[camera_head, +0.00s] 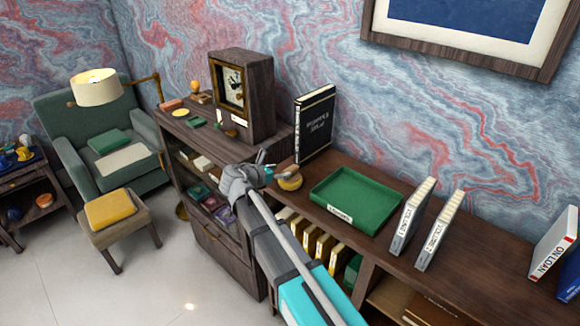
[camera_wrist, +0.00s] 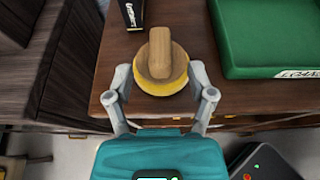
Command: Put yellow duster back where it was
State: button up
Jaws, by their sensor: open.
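The yellow duster (camera_wrist: 160,82) has a round yellow pad under a wooden top with an upright wooden handle. It stands on the dark wooden shelf top near its front left corner, and also shows in the head view (camera_head: 290,183). My gripper (camera_wrist: 160,74) is open, with one finger at each side of the duster's near part in the wrist view. I cannot tell whether either finger touches it. In the head view my gripper (camera_head: 266,172) is just left of the duster, its fingertips partly hidden.
A green tray (camera_head: 378,223) lies right of the duster. A black upright book (camera_head: 315,125) stands behind it. Grey-white volumes (camera_head: 412,215) stand further right. A wooden cabinet with a clock (camera_head: 245,95) is on the left. Bare shelf top lies between duster and tray.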

jog(key=shift+p+v, duration=0.65)
jog(key=shift+v, duration=1.8)
